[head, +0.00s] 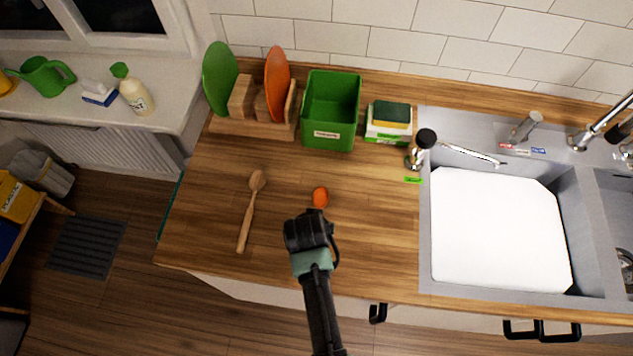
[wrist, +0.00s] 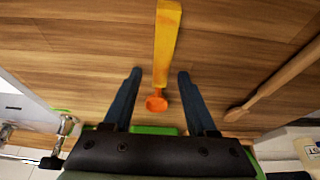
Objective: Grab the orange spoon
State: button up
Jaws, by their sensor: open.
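The orange spoon (head: 320,197) lies on the wooden counter. In the head view only its orange bowl shows, and my arm hides the rest. In the wrist view the spoon (wrist: 167,42) has a yellow-orange handle running to the top edge and an orange bowl nearer my gripper. My gripper (wrist: 159,74) is open, with one finger on each side of the spoon and clear gaps to both. In the head view my gripper (head: 310,230) is over the counter just below the spoon's bowl. I cannot tell its exact height above the spoon.
A wooden spoon (head: 250,210) lies to the left. Behind stand a plate rack (head: 252,128), a green bin (head: 331,110) and sponges (head: 389,122). The counter right of my gripper is clear.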

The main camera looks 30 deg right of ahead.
jog(key=shift+c, duration=0.3)
grip_shut()
